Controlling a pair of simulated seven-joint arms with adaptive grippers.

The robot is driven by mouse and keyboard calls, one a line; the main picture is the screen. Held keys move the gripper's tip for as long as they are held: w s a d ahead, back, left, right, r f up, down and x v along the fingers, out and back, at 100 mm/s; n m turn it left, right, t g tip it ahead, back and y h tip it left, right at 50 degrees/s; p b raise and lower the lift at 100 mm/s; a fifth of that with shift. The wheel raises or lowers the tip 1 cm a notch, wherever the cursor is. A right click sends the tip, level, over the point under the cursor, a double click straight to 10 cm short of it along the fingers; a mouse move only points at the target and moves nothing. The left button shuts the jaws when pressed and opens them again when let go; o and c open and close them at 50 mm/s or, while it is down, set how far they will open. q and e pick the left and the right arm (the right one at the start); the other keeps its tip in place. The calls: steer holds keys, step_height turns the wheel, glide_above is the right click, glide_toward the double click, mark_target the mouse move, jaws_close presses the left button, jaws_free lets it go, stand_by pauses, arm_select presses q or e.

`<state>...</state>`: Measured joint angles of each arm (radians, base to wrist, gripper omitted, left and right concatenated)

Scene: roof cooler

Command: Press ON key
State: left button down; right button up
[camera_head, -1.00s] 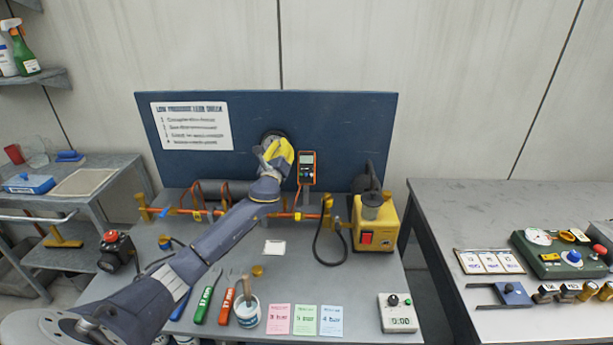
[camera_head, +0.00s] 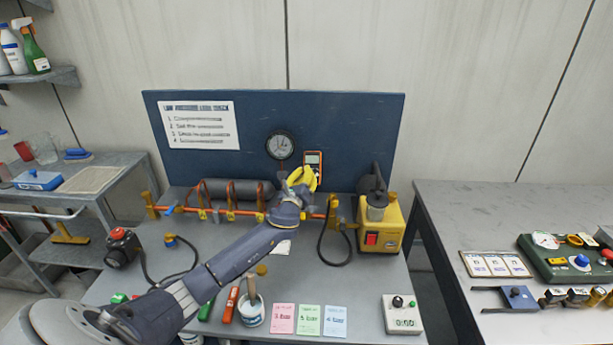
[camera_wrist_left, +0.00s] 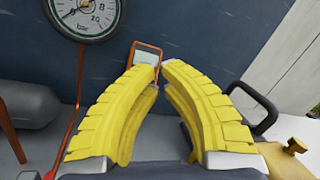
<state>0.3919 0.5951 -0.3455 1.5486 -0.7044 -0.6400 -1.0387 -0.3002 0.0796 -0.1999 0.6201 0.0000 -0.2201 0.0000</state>
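An orange handheld meter (camera_head: 313,160) with a light display stands upright at the blue back panel, right of the round gauge (camera_head: 280,145). In the left wrist view the meter (camera_wrist_left: 147,54) shows just beyond my fingertips, which cover its lower part. No key marked ON can be read; the meter's keys are hidden. My left gripper (camera_head: 302,178) has yellow fingers and is in front of and below the meter. In the left wrist view its tips (camera_wrist_left: 159,78) are nearly together, with nothing held between them. Contact with the meter cannot be told. My right gripper is not in view.
An orange pipe run (camera_head: 180,210) crosses the bench below my left gripper. A yellow pump (camera_head: 385,235) with a red switch stands to the right. The bench's right-centre surface is mostly clear.

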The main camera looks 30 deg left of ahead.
arm_select(q)
steer(key=w+a+f, duration=0.3)
steer(key=w+f, duration=0.1)
steer(key=w, duration=0.2)
steer(key=shift+w+a, duration=0.3)
steer(key=shift+w, duration=0.1)
steer(key=shift+w+a+f, duration=0.1)
steer(key=shift+w+f, duration=0.05)
steer(key=shift+w, duration=0.05)
stand_by(1.7)
steer(key=shift+w+f, duration=0.1)
steer(key=shift+w, duration=0.05)
steer(key=shift+w+a+f, duration=0.15)
steer(key=shift+w+a, duration=0.05)
stand_by(0.7)
steer(key=shift+s+d, duration=0.1)
steer(key=shift+s, duration=0.05)
steer(key=shift+s+d+r, duration=0.2)
steer(key=shift+s+r, duration=0.1)
steer(key=shift+s, duration=0.05)
stand_by(0.4)
steer(key=shift+s+d+r, duration=0.35)
steer(key=shift+s+r, duration=0.05)
steer(key=shift+s, duration=0.25)
steer(key=shift+s+d+r, duration=0.35)
steer(key=shift+s+r, duration=0.05)
steer(key=shift+s, duration=0.3)
steer(key=shift+s+d+r, duration=0.35)
steer(key=shift+s+r, duration=0.05)
steer(key=shift+s, duration=0.25)
